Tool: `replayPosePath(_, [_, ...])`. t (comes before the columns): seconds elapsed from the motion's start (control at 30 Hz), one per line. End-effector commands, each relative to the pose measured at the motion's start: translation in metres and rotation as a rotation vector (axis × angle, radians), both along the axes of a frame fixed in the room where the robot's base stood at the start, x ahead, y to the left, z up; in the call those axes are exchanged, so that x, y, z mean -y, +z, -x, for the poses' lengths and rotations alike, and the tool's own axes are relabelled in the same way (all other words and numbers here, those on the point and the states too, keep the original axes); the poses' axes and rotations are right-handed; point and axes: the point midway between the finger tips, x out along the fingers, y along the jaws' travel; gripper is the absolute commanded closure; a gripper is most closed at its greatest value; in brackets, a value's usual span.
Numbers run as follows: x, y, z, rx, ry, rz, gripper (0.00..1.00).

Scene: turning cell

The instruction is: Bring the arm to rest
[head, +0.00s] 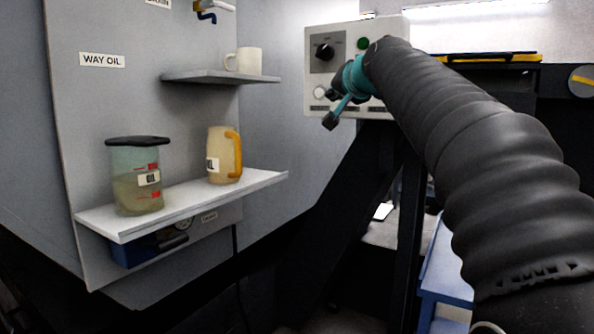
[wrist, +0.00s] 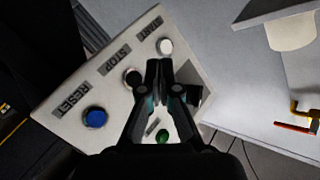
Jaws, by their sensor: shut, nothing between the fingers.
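My arm, in a black ribbed sleeve, reaches from the right of the head view. My gripper (head: 331,121) hangs in front of the light control panel (head: 345,30), with its fingers pointing down and left. In the wrist view my gripper (wrist: 159,66) is shut and empty, its fingertips together over the panel (wrist: 78,83). I cannot tell whether the fingers touch the panel. The panel carries a blue button (wrist: 95,117) by the RESET label, a white button (wrist: 166,46), a green button (wrist: 162,135) and a black knob (head: 325,50). The gripper hides part of the panel.
Left of the panel, a white shelf (head: 262,180) holds a lidded oil jug (head: 127,165) and a jug with an orange handle (head: 218,145). A mug (head: 248,59) stands on a grey shelf (head: 205,77) above. A valve (head: 207,14) is higher up.

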Motion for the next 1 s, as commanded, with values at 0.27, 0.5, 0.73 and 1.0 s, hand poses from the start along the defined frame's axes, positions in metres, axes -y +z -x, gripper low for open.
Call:
replayPosePath(0.27, [0.006,-0.138,0.009,-0.295,0.029,0.167,1.0])
replayPosePath(0.5, [0.007,-0.246,0.098,-0.561,0.092,0.323,1.0])
replayPosePath(0.73, [0.009,-0.326,0.211,-0.764,0.161,0.448,1.0])
replayPosePath(1.0, [0.011,-0.394,0.341,-0.909,0.221,0.554,1.0])
